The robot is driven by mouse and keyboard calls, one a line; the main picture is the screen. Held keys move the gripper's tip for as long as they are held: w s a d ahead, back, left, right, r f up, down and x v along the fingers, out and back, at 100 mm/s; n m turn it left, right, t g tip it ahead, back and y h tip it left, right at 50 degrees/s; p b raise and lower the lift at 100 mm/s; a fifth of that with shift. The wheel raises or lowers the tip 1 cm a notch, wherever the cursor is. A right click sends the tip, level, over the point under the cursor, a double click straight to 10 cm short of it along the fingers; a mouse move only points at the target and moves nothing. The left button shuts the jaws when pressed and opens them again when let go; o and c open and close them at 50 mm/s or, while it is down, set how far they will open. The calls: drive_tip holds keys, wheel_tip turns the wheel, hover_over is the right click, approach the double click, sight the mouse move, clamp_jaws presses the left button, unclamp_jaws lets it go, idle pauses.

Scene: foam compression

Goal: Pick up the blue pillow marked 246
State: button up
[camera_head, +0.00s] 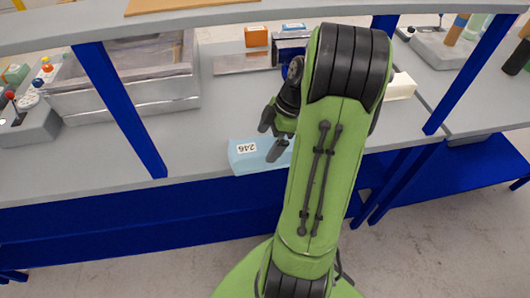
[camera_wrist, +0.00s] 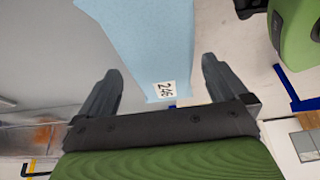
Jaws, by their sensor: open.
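The light blue pillow (camera_head: 247,158), a block with a white label reading 246, lies at the front edge of the grey bench. In the head view its right part is hidden behind my green arm. The pillow (camera_wrist: 145,45) also fills the upper middle of the wrist view, its label at the near end. My gripper (camera_head: 271,136) is over the pillow in the head view. In the wrist view my gripper (camera_wrist: 160,80) has its two dark fingers spread apart, one toward each side of the pillow's labelled end. Nothing is held; I cannot tell the exact height gap.
A metal-sided tray (camera_head: 125,90) stands on the bench (camera_head: 215,115) at left, beside a control box (camera_head: 28,120). Blue posts (camera_head: 120,110) hold a shelf above. Orange (camera_head: 256,36) and blue blocks are at the back. A cream block (camera_head: 401,86) lies right of my arm.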

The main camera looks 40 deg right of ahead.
drive_tip(key=shift+x, duration=0.9)
drive_tip(key=c, duration=0.6)
drive_tip(key=shift+r, duration=0.15)
